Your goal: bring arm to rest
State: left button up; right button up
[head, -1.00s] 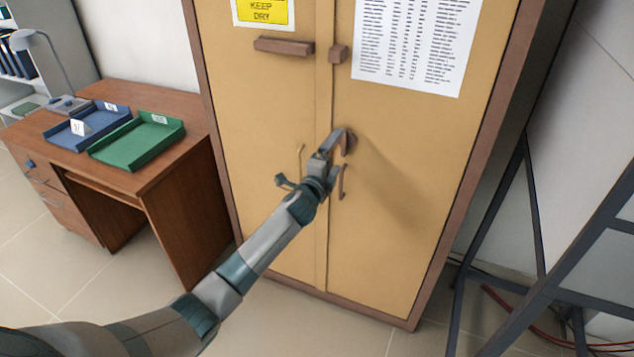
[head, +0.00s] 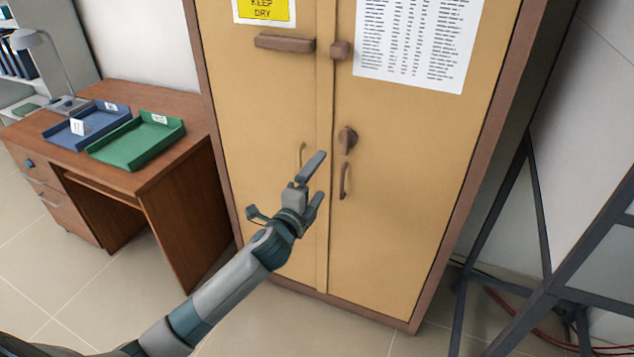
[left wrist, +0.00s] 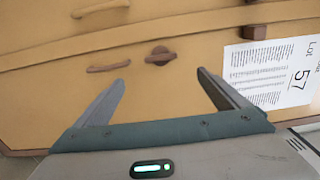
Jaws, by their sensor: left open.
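My left gripper (head: 317,186) is open and empty in front of the tan cabinet (head: 420,200), whose two doors are shut. Its fingers also show spread in the left wrist view (left wrist: 160,92), with nothing between them. The brown turn knob (head: 347,140) on the right door is just above and right of the fingers in the head view, apart from them. The knob shows beyond the fingers in the left wrist view (left wrist: 160,56). A door handle (head: 345,181) is right of the gripper. My right gripper is not in view.
A wooden desk (head: 160,180) stands at the left with a blue tray (head: 88,128), a green tray (head: 138,141) and a grey lamp (head: 42,50). A dark metal frame (head: 540,230) stands at the right. A printed list (head: 415,40) is on the right door. The floor before the cabinet looks clear.

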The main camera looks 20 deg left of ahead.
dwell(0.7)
